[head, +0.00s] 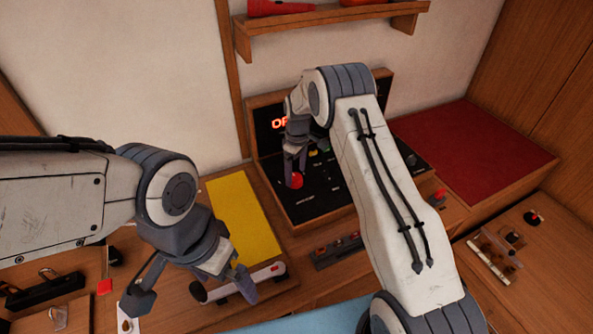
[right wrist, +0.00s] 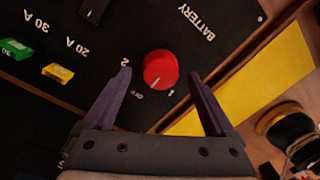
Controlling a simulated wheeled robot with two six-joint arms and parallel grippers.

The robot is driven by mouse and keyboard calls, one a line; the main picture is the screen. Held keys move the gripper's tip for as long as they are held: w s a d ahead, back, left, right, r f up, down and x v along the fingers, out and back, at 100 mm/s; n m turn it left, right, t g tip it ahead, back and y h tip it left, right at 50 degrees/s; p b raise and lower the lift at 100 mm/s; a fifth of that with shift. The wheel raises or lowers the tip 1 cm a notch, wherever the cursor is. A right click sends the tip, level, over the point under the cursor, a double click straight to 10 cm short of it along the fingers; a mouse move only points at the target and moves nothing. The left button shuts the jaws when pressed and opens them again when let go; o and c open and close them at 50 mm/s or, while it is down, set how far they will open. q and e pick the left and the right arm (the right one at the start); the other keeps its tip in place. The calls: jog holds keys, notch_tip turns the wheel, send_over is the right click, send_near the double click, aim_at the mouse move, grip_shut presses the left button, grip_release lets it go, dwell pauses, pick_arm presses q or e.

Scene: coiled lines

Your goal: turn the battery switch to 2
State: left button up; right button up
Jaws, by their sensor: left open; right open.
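The battery switch is a round red knob (head: 297,180) on a black panel (head: 325,205). In the right wrist view the knob (right wrist: 160,69) sits among the marks 2, OFF and 1, with BATTERY printed beyond it. A small pale mark on its lower edge seems to face OFF. My right gripper (right wrist: 160,80) is open, its fingers on either side of the knob, with gaps on both sides. In the head view my right gripper (head: 296,160) is over the knob, partly hidden by its wrist. My left gripper (head: 190,292) is open and empty at the lower left.
Green (right wrist: 17,48) and yellow (right wrist: 58,72) fuses marked 30 A and 20 A sit on the panel. A red lit display (head: 279,123) is partly hidden. A yellow mat (head: 243,215) lies left of the panel, a red surface (head: 470,150) to its right. A shelf (head: 330,22) hangs above.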

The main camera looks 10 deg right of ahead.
jog(key=shift+f, duration=0.85)
